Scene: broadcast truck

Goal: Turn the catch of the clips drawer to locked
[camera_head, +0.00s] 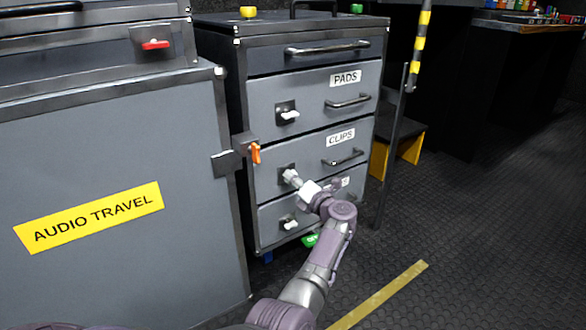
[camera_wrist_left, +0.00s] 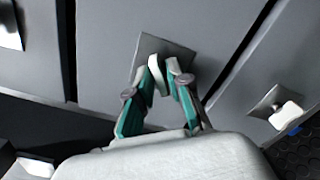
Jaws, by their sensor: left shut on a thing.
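The clips drawer (camera_head: 312,158) is the grey drawer labelled CLIPS, below the PADS drawer, and it looks closed. Its catch sits on a dark plate left of the drawer's handle (camera_head: 344,157). The catch's plate (camera_wrist_left: 150,48) shows behind the fingers. My right gripper is not in view.
The PADS catch (camera_head: 289,115) is above, and another white catch (camera_head: 289,224) is on the drawer below. An orange latch (camera_head: 255,153) sticks out at the left edge of the drawer unit. The AUDIO TRAVEL case (camera_head: 110,200) stands close on the left. Floor is open at right.

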